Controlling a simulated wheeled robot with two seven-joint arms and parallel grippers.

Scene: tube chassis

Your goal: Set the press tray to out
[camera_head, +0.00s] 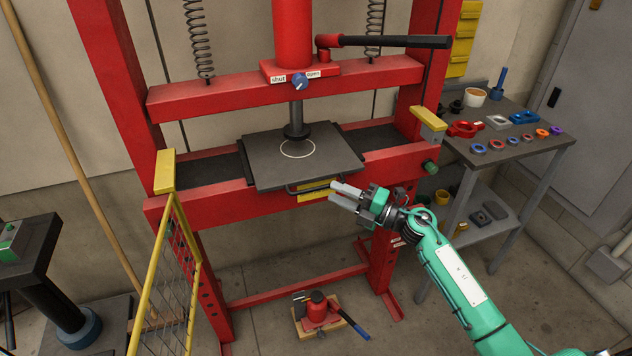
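The press tray (270,164) is a dark flat plate with a white ring, lying on the bed of the red press under the ram (296,120). Its front edge overhangs the front red beam. A dark bar handle (308,186) runs along that front edge, above a yellow label (312,195). My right gripper (334,192) is just right of the handle, its two grey fingers pointing left. They look parted, with nothing visible between them. From this view I cannot tell whether a finger touches the handle. My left gripper is out of view.
A yellow mesh guard (165,270) stands at the front left. A bench (520,145) with rings and small parts is at the right. A red jack (318,308) sits on the floor below. The space in front of the tray is mostly clear.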

